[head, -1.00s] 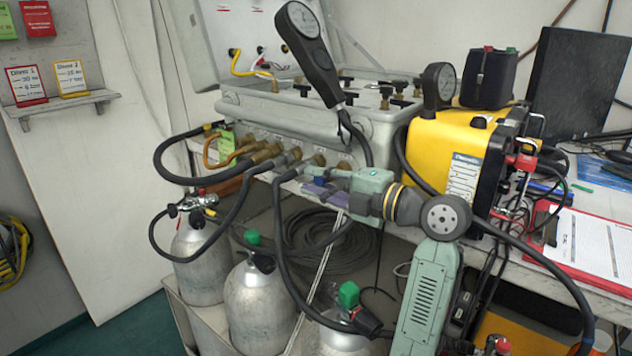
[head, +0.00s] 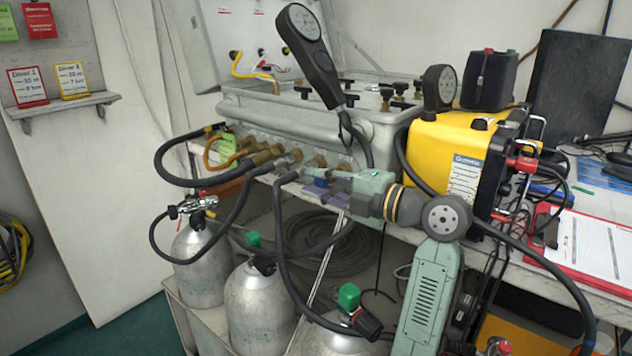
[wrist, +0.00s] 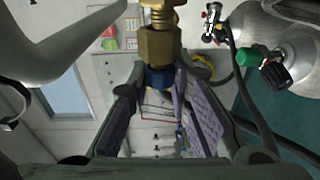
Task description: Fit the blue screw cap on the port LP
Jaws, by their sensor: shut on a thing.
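In the wrist view the blue screw cap (wrist: 158,79) is between the fingertips of my gripper (wrist: 160,84), which is shut on it. A brass hex port (wrist: 159,45) is directly in line with the cap and meets its end in the picture. I cannot tell whether the cap is threaded on or only against it. In the head view my gripper (head: 318,184) is at the right end of the row of brass ports, low on the front of the grey panel case (head: 275,115). The cap is not clear there, and no LP marking is readable.
Black hoses (head: 178,180) loop from the ports at the left. Grey cylinders (head: 258,305) stand below the bench. A hand-held gauge (head: 312,60) leans over the case. A yellow unit (head: 440,150) is close to my arm on the right. A clipboard (head: 590,245) lies farther right.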

